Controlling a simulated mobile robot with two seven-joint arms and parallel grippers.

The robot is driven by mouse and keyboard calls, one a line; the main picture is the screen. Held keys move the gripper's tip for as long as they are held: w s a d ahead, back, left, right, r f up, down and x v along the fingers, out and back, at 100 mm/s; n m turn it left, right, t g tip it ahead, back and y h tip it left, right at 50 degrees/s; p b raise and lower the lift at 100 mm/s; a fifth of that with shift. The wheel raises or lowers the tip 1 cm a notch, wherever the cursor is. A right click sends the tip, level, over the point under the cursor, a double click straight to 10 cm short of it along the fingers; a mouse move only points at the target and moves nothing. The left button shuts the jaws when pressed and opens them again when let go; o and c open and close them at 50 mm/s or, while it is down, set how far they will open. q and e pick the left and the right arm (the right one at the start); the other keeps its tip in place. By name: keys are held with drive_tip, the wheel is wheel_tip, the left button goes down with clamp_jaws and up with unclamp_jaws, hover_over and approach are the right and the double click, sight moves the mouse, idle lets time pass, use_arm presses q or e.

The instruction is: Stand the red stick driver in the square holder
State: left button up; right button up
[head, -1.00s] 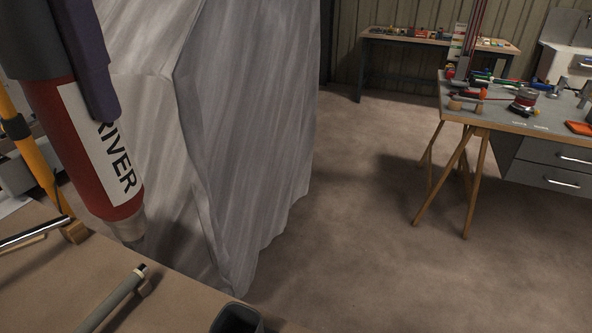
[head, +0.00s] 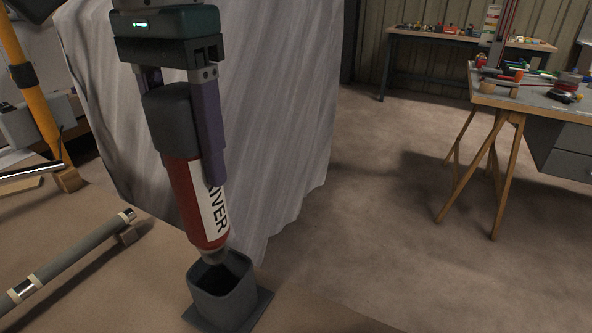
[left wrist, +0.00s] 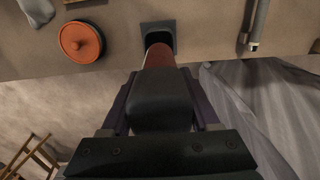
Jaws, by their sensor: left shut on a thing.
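My left gripper (head: 183,130) is shut on the red stick driver (head: 187,190), gripping its dark upper part between purple fingers. The driver has a red body and a white label reading "RIVER". It hangs nearly upright, tilted slightly, with its narrow grey tip at the mouth of the dark square holder (head: 229,298). The tip overlaps the holder's back rim in the head view, and I cannot tell how far inside it is. In the left wrist view the driver's red end (left wrist: 159,57) points at the holder (left wrist: 157,27). My right gripper is not in view.
A grey tube with light bands (head: 75,255) lies on the bench left of the holder. An orange round lid (left wrist: 81,42) lies on the bench in the left wrist view. A grey draped sheet (head: 290,120) stands close behind. A cluttered workbench (head: 530,103) is at the right.

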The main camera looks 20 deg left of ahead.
sight(207, 223)
use_arm(q)
wheel_tip(207, 223, down, 9)
drive_tip(key=shift+r+b, duration=0.1)
drive_tip(key=shift+b, duration=0.6)
drive_tip(key=shift+f, duration=0.35)
drive_tip(key=o, duration=1.4)
wheel_tip(207, 223, up, 12)
drive_tip(key=shift+r+p, duration=0.1)
drive_tip(key=shift+p, duration=1)
